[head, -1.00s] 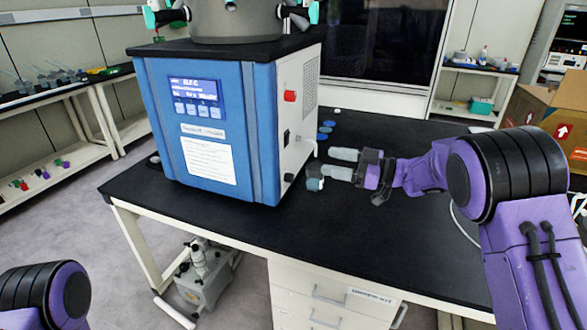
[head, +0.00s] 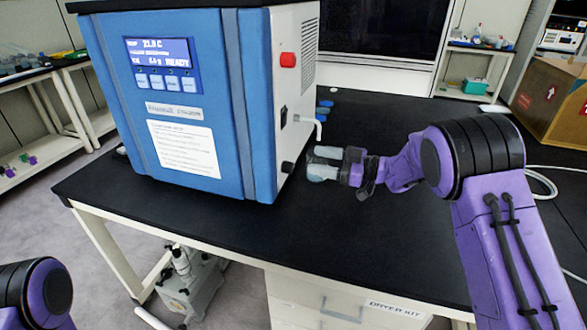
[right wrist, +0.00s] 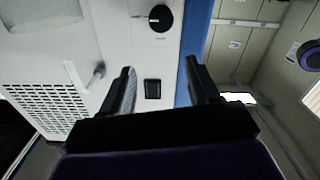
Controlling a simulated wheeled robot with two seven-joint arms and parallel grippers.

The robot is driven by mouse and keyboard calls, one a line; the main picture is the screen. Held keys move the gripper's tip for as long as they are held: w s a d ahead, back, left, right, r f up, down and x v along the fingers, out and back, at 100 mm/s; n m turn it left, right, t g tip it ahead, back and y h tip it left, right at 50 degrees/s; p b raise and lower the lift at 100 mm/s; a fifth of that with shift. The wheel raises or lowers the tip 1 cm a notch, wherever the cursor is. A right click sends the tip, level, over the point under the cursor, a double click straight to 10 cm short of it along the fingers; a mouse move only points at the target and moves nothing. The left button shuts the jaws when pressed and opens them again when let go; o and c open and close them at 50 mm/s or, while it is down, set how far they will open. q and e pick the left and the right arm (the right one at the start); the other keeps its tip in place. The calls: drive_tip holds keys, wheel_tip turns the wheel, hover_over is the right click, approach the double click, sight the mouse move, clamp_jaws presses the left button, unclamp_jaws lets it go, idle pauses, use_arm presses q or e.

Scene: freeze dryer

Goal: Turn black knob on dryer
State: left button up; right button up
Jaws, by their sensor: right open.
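The dryer is a blue and white box (head: 219,110) on a black-topped table. Its black knob (head: 287,167) sits low on the white right side. In the right wrist view the knob (right wrist: 160,18) is round with a white mark, at the top, beyond the fingertips. My right gripper (head: 324,162) is open and empty, just right of the knob, its fingers pointing at the dryer's side. In the right wrist view the open fingers (right wrist: 160,68) frame a black square switch (right wrist: 152,89), with the knob above it. I see no contact. My left gripper is out of view.
A red switch (head: 288,60) and a white spout (head: 306,120) are on the same dryer side. Blue caps (head: 325,106) lie behind on the black tabletop (head: 400,240), which is clear in front. A cardboard box (head: 550,100) stands at the right.

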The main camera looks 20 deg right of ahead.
sight(293, 168)
drive_tip(key=w+a+f, duration=0.1)
drive_tip(key=a, duration=0.1)
drive_tip(key=w+a+f+p, duration=0.1)
drive_tip(key=a, duration=0.1)
drive_tip(key=w+a+f, duration=0.1)
drive_tip(key=w+a, duration=0.1)
drive_tip(key=shift+w+a+f+p, duration=0.1)
drive_tip(key=shift+a+f+p, duration=0.05)
drive_tip(key=shift+f+p, duration=0.2)
drive_tip(key=shift+f, duration=0.1)
drive_tip(key=c, duration=1)
drive_tip(key=shift+c, duration=0.2)
